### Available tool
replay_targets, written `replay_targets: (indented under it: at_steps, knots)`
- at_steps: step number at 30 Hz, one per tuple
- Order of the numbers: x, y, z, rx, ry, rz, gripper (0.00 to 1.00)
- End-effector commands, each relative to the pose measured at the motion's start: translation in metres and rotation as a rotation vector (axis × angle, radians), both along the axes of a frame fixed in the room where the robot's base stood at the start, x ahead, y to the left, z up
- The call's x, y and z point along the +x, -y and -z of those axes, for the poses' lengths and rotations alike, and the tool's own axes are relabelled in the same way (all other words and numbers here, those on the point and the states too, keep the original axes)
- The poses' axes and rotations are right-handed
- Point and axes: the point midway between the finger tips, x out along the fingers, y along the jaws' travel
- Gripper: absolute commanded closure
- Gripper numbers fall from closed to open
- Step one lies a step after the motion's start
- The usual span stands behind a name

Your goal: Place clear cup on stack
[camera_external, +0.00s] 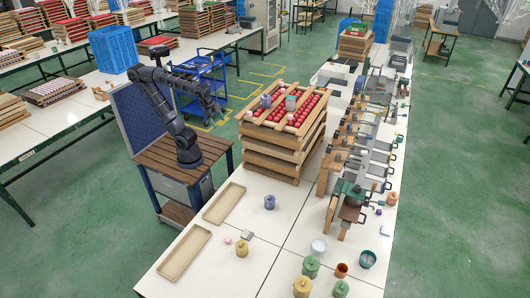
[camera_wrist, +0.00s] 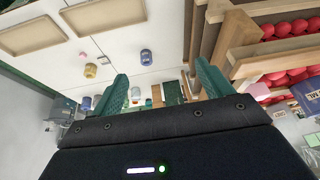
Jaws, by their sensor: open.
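A whitish, pale cup (camera_external: 318,247), which may be the clear cup, stands on the white table at the front; I cannot tell if it is see-through. A second pale cup with dark teal contents (camera_external: 367,259) stands to its right. The stack of wooden trays (camera_external: 272,161) stands on the table, its top tray holding red balls and a few small containers. It also shows at the right of the wrist view (camera_wrist: 246,62). My gripper (camera_external: 214,110) is raised left of the stack. In the wrist view its green fingers (camera_wrist: 163,86) are apart with nothing held between them.
Two empty beige trays (camera_external: 184,253) lie at the table's left edge. A blue jar (camera_external: 269,202) and a yellow jar (camera_external: 242,249) stand near them. Several jars crowd the front. A row of wooden and metal fixtures (camera_external: 352,190) lines the right side. The table between is mostly clear.

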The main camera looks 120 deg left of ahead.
Motion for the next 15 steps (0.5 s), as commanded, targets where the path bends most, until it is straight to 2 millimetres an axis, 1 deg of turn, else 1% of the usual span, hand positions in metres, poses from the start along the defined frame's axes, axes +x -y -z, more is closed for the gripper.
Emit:
replay_targets:
  at_steps: [1,3,6,10,15]
  knots:
    - [-0.015,0.006,0.011,-0.008,0.004,0.019,0.21]
    - [-0.031,0.011,0.024,-0.019,0.006,0.037,0.21]
    - [-0.046,0.016,0.038,-0.032,0.006,0.054,0.21]
    - [-0.056,0.018,0.047,-0.039,0.006,0.063,0.21]
    - [-0.057,0.018,0.048,-0.04,0.006,0.064,0.21]
